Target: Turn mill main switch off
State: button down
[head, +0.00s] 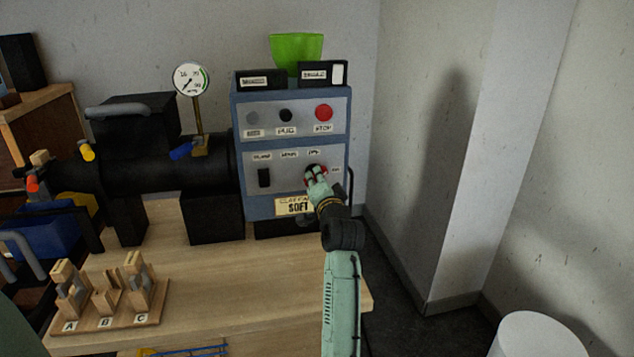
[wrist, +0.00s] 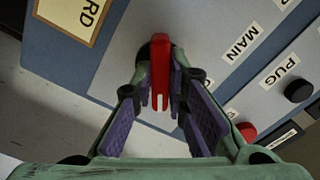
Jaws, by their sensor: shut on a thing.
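The mill main switch is a red handle (wrist: 160,68) on a dark round base, set in the blue control box's grey lower panel beside a MAIN label (wrist: 241,42). In the wrist view the handle stands between my gripper's (wrist: 161,92) purple-padded fingers, which are closed on it. In the head view my gripper (head: 317,178) reaches up to the panel's lower right and mostly covers the switch (head: 322,169). The switch's markings are too small to read, so I cannot tell its setting.
A gauge (head: 190,79) stands left. A wooden rack (head: 112,318) sits on the bench. A wall corner is at right.

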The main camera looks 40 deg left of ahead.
jog(key=n+b, duration=0.3)
jog(key=n, duration=0.8)
dwell(0.6)
jog(key=c, duration=1.6)
grip_release()
jog(key=v, duration=1.2)
